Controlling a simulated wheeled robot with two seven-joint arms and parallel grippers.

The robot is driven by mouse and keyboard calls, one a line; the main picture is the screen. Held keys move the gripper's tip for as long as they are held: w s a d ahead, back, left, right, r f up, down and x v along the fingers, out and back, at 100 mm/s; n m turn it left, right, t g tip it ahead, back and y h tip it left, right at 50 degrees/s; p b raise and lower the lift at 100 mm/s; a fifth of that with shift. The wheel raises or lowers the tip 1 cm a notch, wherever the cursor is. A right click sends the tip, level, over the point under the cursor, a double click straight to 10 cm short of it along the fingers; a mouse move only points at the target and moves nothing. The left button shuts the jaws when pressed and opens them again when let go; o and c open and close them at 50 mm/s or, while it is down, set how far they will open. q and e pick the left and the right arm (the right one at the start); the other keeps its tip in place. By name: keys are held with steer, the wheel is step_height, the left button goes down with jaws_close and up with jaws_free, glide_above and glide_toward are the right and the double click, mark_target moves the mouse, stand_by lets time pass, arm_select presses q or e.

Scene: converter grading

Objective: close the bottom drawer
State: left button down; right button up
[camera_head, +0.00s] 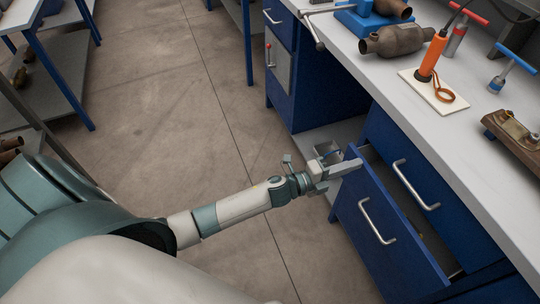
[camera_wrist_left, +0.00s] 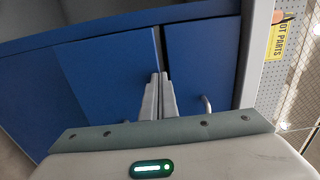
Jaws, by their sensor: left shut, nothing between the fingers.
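The bottom drawer (camera_head: 395,257) is a blue front with a silver bar handle. In the head view it stands pulled out at the lower right, and a strip of its inside shows behind the front. My left gripper (camera_head: 350,166) is shut and empty, with its fingertips by the upper left corner of that drawer front; I cannot tell whether they touch it. In the left wrist view the shut fingers (camera_wrist_left: 159,97) point at blue panels (camera_wrist_left: 110,75), with a bar handle (camera_wrist_left: 207,104) just right of them. My right gripper is out of view.
The upper drawer (camera_head: 420,165) looks shut above the open one. The white worktop (camera_head: 400,75) holds a rusty converter (camera_head: 396,40), an orange-handled tool (camera_head: 433,55) and other parts. A second blue cabinet (camera_head: 310,85) stands farther back. The floor left of the drawers is clear.

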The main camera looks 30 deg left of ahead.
mark_target(365, 161)
arm_select(q)
steer(key=x, duration=0.4)
steer(key=shift+w+d, duration=0.2)
steer(key=shift+w, duration=0.1)
steer(key=shift+w+d+r+b, duration=0.2)
steer(key=shift+w+d+b, duration=0.1)
steer(key=shift+w, duration=0.2)
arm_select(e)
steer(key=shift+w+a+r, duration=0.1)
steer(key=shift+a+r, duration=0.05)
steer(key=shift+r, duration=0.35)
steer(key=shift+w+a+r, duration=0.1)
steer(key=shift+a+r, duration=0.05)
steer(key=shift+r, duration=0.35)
arm_select(q)
steer(key=shift+r, duration=0.15)
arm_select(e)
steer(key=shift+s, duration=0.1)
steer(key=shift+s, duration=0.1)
